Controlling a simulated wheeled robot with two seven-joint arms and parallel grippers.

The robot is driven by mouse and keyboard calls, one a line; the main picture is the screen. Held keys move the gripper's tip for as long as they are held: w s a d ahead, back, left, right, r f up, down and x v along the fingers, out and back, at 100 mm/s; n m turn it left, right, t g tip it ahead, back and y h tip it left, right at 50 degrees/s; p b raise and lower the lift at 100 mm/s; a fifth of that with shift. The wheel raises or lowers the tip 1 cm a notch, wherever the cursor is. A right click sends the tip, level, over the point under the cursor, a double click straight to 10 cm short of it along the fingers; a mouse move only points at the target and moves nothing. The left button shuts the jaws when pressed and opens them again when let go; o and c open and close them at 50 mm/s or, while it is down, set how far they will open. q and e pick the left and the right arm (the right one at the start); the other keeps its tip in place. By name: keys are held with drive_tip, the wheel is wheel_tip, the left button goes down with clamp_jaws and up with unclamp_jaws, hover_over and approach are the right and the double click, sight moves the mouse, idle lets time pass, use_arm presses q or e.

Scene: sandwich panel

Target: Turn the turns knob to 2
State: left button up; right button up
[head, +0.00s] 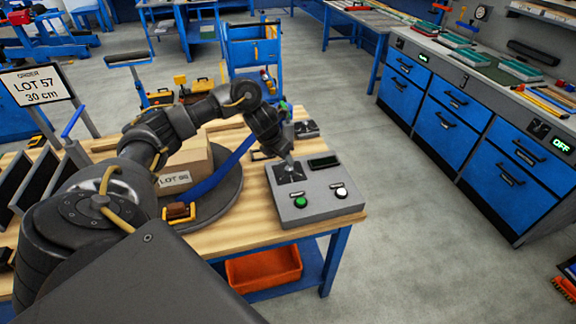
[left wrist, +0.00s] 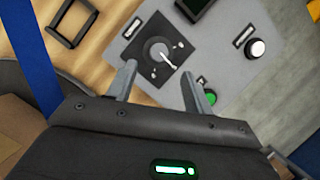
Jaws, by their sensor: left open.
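The grey control box (head: 318,205) sits at the right end of the wooden table. In the left wrist view, the round turns knob (left wrist: 156,48) stands on a black square plate with small light marks. Its white pointer points to the lower right of that view; I cannot read the marks. My left gripper (left wrist: 158,73) is open. Its two fingers lie to either side of the knob in that view and appear apart from it. In the head view my left gripper (head: 289,158) is above the knob plate and partly hides it. My right gripper is not in view.
The box also bears a green button (head: 300,202), a white button (head: 341,193) and a dark display (head: 325,162). A cardboard box (head: 188,163) with a blue strap beside it stands on a round dark turntable (head: 232,190) left of the control box.

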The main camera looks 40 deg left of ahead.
sight(289, 168)
use_arm(q)
drive_tip(key=x, duration=0.6)
drive_tip(key=shift+p, duration=0.4)
drive_tip(key=shift+w+f, duration=0.25)
drive_tip(key=shift+f, duration=0.35)
drive_tip(key=shift+w+f, duration=0.1)
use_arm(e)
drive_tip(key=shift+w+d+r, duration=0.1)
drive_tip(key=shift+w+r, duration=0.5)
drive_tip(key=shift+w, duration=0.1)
use_arm(q)
drive_tip(key=shift+c, duration=0.3)
drive_tip(key=c, duration=0.9)
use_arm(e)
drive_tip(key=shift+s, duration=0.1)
